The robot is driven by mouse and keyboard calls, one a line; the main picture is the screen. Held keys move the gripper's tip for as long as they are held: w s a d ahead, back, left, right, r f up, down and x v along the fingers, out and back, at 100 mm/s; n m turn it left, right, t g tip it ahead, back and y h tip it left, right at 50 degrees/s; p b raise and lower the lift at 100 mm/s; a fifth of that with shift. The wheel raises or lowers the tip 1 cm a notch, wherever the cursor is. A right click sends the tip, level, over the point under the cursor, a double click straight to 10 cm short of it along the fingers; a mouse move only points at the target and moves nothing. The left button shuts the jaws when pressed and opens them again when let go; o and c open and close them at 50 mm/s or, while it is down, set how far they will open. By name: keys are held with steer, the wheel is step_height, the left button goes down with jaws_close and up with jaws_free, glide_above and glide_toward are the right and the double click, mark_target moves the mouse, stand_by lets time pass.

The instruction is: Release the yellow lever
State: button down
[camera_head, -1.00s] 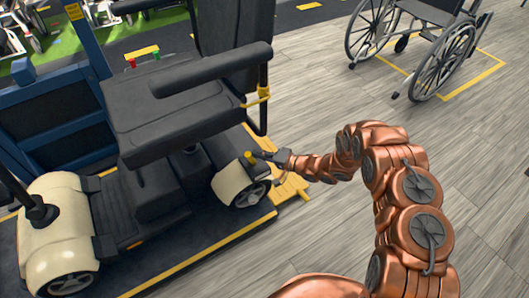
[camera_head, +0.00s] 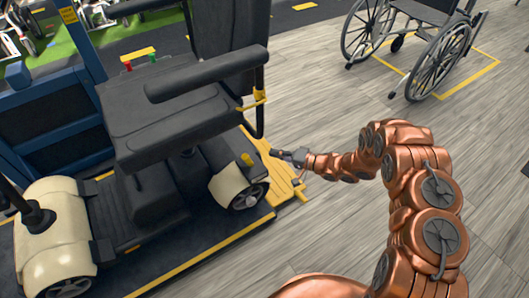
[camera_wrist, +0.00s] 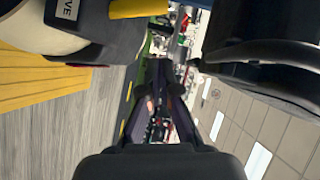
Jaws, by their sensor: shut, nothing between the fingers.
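The yellow lever (camera_head: 247,159) stands up at the rear of the black and cream scooter (camera_head: 165,120), just above its cream rear wheel cover. In the wrist view a yellow bar, likely this lever (camera_wrist: 140,8), shows at the top edge, beside a dark plate with a label partly reading "VE". My gripper (camera_head: 275,153) is to the right of the lever, apart from it, with its tip pointing left towards the scooter. In the wrist view the fingers (camera_wrist: 160,68) are together with nothing between them.
The black seat and armrest (camera_head: 205,75) overhang close above the lever. A yellow ramp edge (camera_head: 285,175) lies on the floor beneath my gripper. A wheelchair (camera_head: 420,40) stands at the back right. The wooden floor between is clear.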

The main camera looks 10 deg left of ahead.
steer(key=v, duration=0.5)
steer(key=shift+s+d+r, duration=0.2)
steer(key=shift+d, duration=0.1)
